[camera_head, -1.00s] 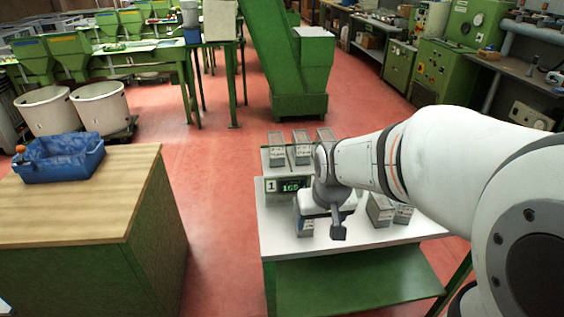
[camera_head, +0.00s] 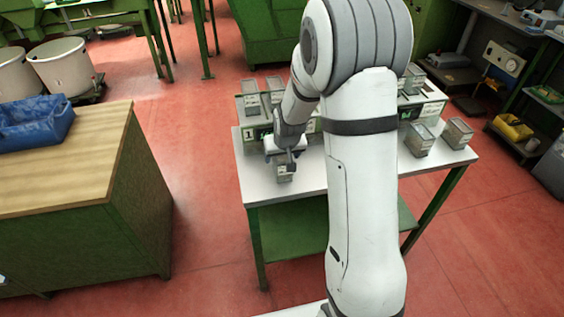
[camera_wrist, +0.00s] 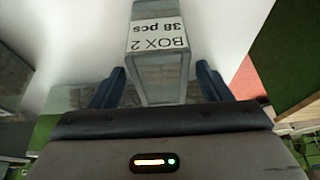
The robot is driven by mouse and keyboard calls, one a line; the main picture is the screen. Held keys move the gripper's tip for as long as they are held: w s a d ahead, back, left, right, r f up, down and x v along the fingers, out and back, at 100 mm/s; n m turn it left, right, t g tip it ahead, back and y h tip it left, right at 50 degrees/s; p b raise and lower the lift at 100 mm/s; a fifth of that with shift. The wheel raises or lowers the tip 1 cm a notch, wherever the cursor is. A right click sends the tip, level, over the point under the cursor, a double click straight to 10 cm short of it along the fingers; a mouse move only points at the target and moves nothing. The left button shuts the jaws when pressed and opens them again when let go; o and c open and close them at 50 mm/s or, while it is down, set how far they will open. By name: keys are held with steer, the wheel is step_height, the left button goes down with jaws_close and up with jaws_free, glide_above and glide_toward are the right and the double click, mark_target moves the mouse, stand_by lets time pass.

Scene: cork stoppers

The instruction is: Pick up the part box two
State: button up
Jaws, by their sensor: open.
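The part box two (camera_wrist: 158,45) is a grey box whose label reads "BOX 2" and "38 pcs", upside down in the wrist view. In the head view a small grey box (camera_head: 285,176) stands near the front left of the white table (camera_head: 262,187), just below my gripper (camera_head: 284,157). In the wrist view my gripper (camera_wrist: 158,78) is open, with one blue finger on each side of the box. A gap shows between the box and each finger. My arm hides the middle of the table in the head view.
More grey boxes stand along the table's back, and others at its right (camera_head: 420,140), (camera_head: 457,133). A numbered green display stand (camera_head: 250,134) is behind my gripper. A wooden-topped counter (camera_head: 70,160) with a blue bin (camera_head: 38,120) stands left, across red floor.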

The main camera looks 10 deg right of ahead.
steer(key=shift+x, duration=1.9)
steer(key=shift+s, duration=0.1)
steer(key=shift+c, duration=0.2)
steer(key=c, duration=1.1)
